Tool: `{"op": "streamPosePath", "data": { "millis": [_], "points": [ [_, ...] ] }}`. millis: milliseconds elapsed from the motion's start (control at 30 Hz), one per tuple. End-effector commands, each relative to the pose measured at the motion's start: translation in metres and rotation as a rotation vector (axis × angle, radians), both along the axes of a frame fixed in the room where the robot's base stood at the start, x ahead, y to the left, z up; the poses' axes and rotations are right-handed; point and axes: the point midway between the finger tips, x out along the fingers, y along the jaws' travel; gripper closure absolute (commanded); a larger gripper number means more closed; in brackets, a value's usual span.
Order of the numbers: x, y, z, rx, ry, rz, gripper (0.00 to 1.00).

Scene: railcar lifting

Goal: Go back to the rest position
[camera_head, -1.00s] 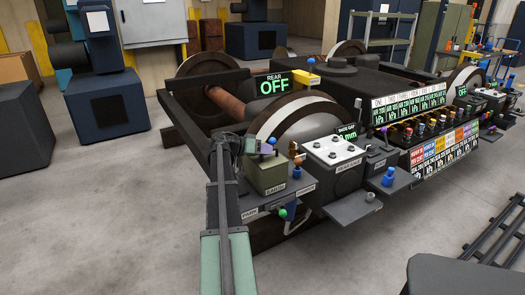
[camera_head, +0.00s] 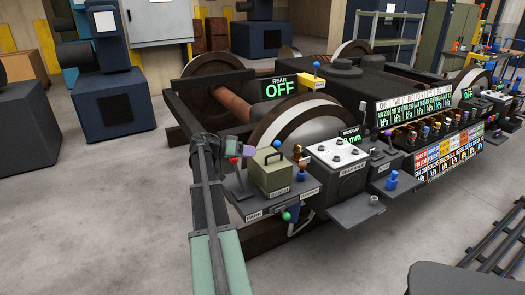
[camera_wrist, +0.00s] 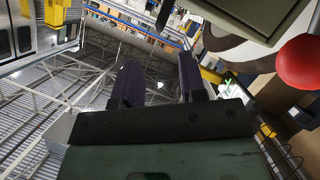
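My gripper (camera_head: 244,149) hangs at the left of the console shelf in the head view, just left of the green gauge box (camera_head: 272,172). In the wrist view, the two dark fingers of my gripper (camera_wrist: 160,82) stand apart with nothing between them. The gauge box also shows at the top of the wrist view (camera_wrist: 245,15), close beyond the fingers. A red ball knob (camera_wrist: 302,62) shows at the right of the wrist view. The gripper appears apart from the box.
The wheelset frame with its wheels (camera_head: 300,120) and a REAR OFF display (camera_head: 280,87) is behind the console. A white-topped box (camera_head: 340,153) and a panel of knobs and labels (camera_head: 440,150) are to the right. Open floor (camera_head: 90,220) lies left.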

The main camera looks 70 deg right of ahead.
Motion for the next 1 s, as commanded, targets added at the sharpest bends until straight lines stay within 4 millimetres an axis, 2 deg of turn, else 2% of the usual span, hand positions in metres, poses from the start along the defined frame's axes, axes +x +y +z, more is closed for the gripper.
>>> {"op": "streamPosePath", "data": {
  "millis": [167,567,667,700,767,867,900,967,1000],
  "points": [
    [0.014,0.011,0.006,0.001,-0.001,-0.001,0.62],
    [0.014,0.011,0.005,0.005,0.003,0.001,0.62],
    [0.015,0.012,0.001,0.089,0.037,0.031,0.62],
    [0.014,0.019,-0.008,0.184,0.033,0.063,0.62],
    [0.009,0.050,-0.032,0.383,-0.007,0.145,0.62],
    [0.045,0.123,-0.063,0.643,-0.064,0.363,0.62],
    [0.063,0.156,-0.073,0.731,-0.083,0.461,0.62],
    [0.088,0.208,-0.085,0.851,-0.103,0.609,0.62],
    [0.103,0.244,-0.092,0.923,-0.111,0.708,0.62]
  ]
}}
